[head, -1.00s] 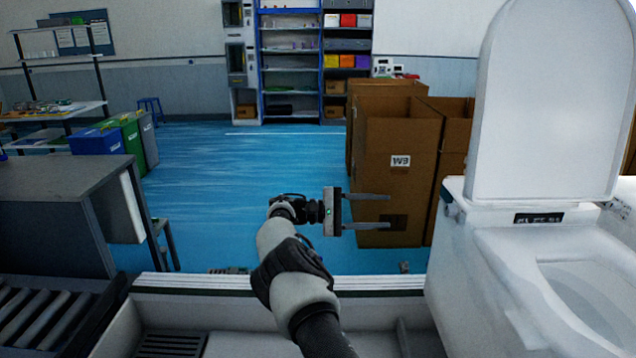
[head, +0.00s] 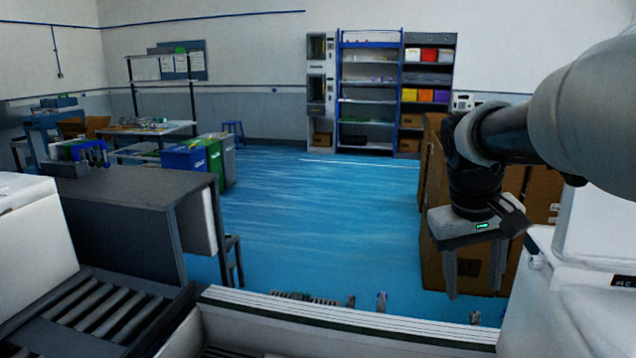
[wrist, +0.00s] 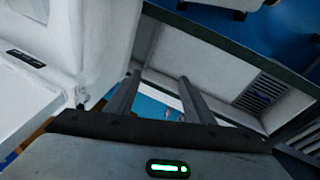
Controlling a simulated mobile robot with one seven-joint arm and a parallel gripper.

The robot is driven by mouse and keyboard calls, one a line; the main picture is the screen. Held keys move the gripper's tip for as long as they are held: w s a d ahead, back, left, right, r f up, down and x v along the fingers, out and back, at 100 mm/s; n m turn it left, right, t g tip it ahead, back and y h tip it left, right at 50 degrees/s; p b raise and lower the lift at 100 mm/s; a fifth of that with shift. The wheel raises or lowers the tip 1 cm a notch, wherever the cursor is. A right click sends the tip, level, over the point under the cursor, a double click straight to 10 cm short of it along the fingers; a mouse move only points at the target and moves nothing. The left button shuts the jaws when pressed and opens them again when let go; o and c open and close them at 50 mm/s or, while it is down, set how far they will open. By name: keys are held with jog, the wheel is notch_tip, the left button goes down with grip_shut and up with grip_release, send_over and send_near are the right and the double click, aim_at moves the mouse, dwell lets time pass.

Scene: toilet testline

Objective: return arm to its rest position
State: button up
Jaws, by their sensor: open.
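My gripper (head: 473,275) is at the right of the head view, fingers pointing down, in front of the cardboard boxes. It is open, with nothing between its fingers. My arm comes in from the right edge and covers much of the upper right. In the wrist view my gripper's two fingers (wrist: 160,95) stand apart, over a pale ledge with a dark grille. A white toilet (head: 570,290) stands at the lower right, partly hidden by my arm. Its white side also shows at the left of the wrist view (wrist: 92,45).
Brown cardboard boxes (head: 432,200) stand behind my gripper. A grey bench (head: 130,205) and a roller conveyor (head: 90,315) are at the left. A white ledge (head: 350,315) crosses the front. The blue floor (head: 310,220) in the middle is clear.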

jog(key=s+a+f+t+y, duration=0.1)
jog(key=s+a+t+y, duration=0.25)
jog(key=s+a, duration=0.9)
notch_tip(320, 180, up, 16)
jog(key=s+p, duration=0.2)
jog(key=p, duration=1.4)
jog(key=shift+d+t+h+p, duration=0.3)
jog(key=shift+d+t+h, duration=0.05)
jog(key=shift+d+h, duration=0.1)
